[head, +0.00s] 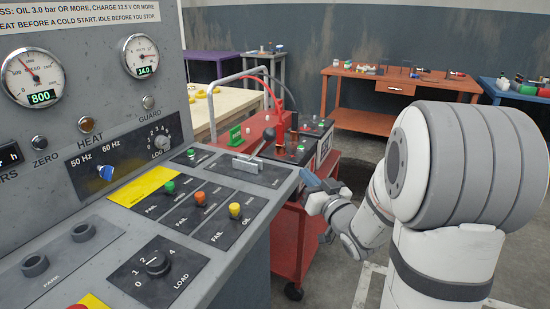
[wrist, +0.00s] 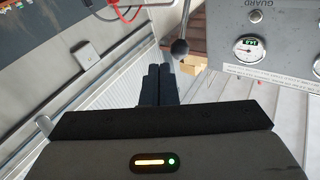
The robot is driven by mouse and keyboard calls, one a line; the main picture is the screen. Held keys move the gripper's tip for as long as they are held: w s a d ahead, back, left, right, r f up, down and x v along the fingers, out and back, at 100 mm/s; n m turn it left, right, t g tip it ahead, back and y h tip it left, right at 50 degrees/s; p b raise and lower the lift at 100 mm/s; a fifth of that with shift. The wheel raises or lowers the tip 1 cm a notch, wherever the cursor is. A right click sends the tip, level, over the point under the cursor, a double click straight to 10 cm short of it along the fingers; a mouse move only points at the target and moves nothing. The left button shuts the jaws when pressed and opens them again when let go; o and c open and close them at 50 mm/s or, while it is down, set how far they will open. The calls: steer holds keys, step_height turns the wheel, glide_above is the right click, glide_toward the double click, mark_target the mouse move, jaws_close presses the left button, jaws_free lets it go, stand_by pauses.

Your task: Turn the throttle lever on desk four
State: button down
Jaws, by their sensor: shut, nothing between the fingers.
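A lever with a dark ball knob (head: 268,134) stands up from a slotted plate (head: 258,172) at the far right end of the sloping grey desk (head: 122,225). I take it for the throttle lever; no desk number is readable. The ball knob (wrist: 180,47) also shows in the wrist view, just ahead and to the right of my fingertips. My gripper (wrist: 153,70) is shut and empty, its two dark fingers together, and looks apart from the knob. In the head view my gripper (head: 318,190) is right of the desk's edge, partly hidden by my own arm.
The desk carries several coloured knobs, a LOAD dial (head: 157,262) and an upright gauge panel (head: 85,110). A red cart (head: 293,230) with batteries and cables stands close behind my gripper. An orange workbench (head: 390,85) is farther back. Open floor lies between the cart and the bench.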

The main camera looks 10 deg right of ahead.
steer(key=s+f+t+y+b, duration=0.1)
steer(key=y, duration=0.2)
glide_toward(273, 138)
steer(key=shift+n+y, duration=0.3)
steer(key=shift+n, duration=0.1)
steer(key=p+x, duration=0.1)
steer(key=x, duration=0.6)
steer(key=shift+w+d+f, duration=0.1)
steer(key=shift+f, duration=0.1)
